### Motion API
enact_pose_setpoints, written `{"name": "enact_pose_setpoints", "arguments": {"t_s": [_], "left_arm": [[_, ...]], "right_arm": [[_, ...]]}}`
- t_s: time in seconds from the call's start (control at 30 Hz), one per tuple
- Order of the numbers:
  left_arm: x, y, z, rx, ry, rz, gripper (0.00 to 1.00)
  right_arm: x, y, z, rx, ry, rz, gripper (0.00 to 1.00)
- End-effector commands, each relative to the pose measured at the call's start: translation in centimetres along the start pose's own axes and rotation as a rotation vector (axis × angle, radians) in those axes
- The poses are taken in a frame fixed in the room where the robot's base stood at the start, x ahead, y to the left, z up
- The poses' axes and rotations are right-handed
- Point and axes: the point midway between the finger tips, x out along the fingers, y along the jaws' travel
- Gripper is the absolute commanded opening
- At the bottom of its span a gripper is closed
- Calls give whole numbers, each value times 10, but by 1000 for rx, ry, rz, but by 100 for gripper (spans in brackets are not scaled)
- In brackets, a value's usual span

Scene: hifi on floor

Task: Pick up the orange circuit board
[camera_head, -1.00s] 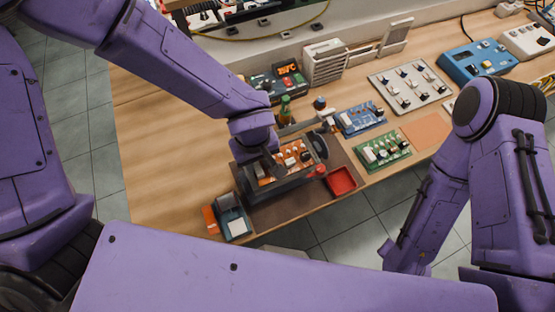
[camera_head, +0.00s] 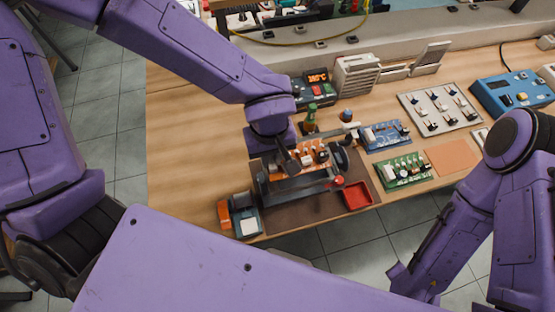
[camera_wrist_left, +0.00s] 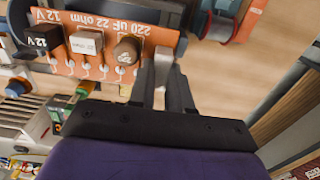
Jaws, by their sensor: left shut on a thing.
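The orange circuit board (camera_head: 313,154) carries several components and sits at the black board holder (camera_head: 305,186) in the head view. In the left wrist view the board (camera_wrist_left: 100,50) is at upper left, with printed labels and solder points. My left gripper (camera_head: 290,160) is at the board's left end in the head view. The exact contact is partly hidden. The board appears slightly above the holder. My right arm is at the right; its gripper is not visible.
A red tray (camera_head: 357,196) lies right of the holder. A blue board (camera_head: 385,135) and green board (camera_head: 403,171) lie farther right. A green bottle (camera_head: 310,120) stands behind. A soldering sponge stand (camera_head: 246,222) is at front left. The table's left part is clear.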

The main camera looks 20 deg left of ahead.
Motion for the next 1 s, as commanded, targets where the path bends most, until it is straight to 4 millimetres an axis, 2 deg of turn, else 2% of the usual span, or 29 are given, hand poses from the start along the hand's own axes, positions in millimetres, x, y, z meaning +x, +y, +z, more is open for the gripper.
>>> {"name": "enact_pose_setpoints", "arguments": {"t_s": [0.23,0.4,0.6,1.0], "left_arm": [[-49,-35,-14,-5,-1,9,0],[-62,-67,-26,-5,1,7,0],[-75,-94,-37,-3,1,5,0],[-81,-113,-43,7,-3,2,0]], "right_arm": [[-7,1,-3,0,0,0,43],[-8,1,-3,0,0,0,43],[-11,1,-5,0,0,0,43],[-2,0,-1,0,0,0,43]]}}
